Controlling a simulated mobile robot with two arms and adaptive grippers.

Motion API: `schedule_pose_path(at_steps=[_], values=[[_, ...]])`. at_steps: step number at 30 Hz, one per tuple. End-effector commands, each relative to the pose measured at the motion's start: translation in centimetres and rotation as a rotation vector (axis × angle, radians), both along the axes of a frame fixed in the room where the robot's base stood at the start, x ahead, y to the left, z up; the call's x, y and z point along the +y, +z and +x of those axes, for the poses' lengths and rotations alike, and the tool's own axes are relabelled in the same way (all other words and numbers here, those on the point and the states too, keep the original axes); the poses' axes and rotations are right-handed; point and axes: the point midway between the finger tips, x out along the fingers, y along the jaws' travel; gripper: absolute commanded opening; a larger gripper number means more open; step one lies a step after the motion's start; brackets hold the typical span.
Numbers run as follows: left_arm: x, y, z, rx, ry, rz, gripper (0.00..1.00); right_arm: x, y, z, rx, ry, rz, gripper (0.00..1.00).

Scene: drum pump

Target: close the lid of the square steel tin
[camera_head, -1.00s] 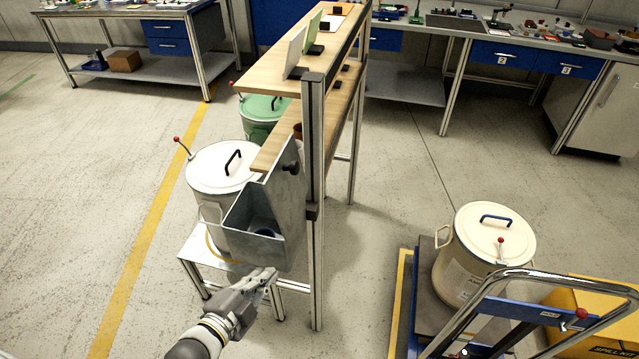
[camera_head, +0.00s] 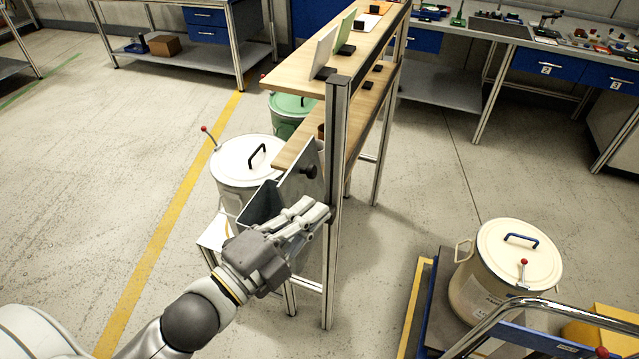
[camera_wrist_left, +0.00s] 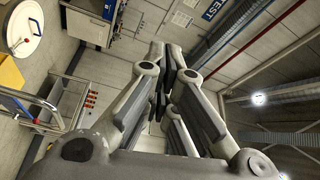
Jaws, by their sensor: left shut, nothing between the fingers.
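The square steel tin (camera_head: 262,203) hangs or stands at the near end of the wooden shelf unit, beside the white drum. I cannot tell whether the fingers touch the tin or lid. The left wrist view shows the closed fingers (camera_wrist_left: 168,75) but no clear tin. My right gripper is not in view.
A metal post (camera_head: 334,160) of the shelf unit rises right behind the fingertips. A white drum (camera_head: 240,165) with a black handle stands left of the tin. A cream drum (camera_head: 515,255) sits on a trolley at the right. The floor left is clear.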

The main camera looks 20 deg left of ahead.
Motion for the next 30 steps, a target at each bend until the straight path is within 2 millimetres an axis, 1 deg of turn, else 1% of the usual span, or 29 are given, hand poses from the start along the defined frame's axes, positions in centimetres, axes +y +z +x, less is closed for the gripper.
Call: schedule_pose_path(at_steps=[1, 8, 10, 18, 19, 21, 24, 30], values=[[-0.2, -0.1, 0.5, -0.005, -0.002, 0.001, 0.00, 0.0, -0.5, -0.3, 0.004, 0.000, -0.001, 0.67], [-1.1, 0.4, 2.8, -0.003, -0.001, -0.001, 0.00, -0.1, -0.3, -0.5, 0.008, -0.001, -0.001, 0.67], [-1.4, 0.7, 3.7, -0.001, 0.001, 0.001, 0.00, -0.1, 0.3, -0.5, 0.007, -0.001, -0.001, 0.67], [-3.0, 1.0, 7.4, 0.000, 0.001, -0.001, 0.00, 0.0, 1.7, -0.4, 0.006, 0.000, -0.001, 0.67], [-2.8, 0.9, 7.6, 0.002, 0.001, 0.002, 0.00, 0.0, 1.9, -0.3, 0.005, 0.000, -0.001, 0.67], [-1.4, 0.3, 7.4, 0.007, 0.002, 0.007, 0.00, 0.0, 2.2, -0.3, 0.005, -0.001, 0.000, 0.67], [-0.2, 0.0, 7.5, 0.004, 0.001, 0.005, 0.00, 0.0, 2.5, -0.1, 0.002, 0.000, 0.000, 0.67], [0.9, -0.3, 7.5, 0.003, 0.000, 0.002, 0.00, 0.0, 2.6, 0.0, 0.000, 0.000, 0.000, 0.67]])
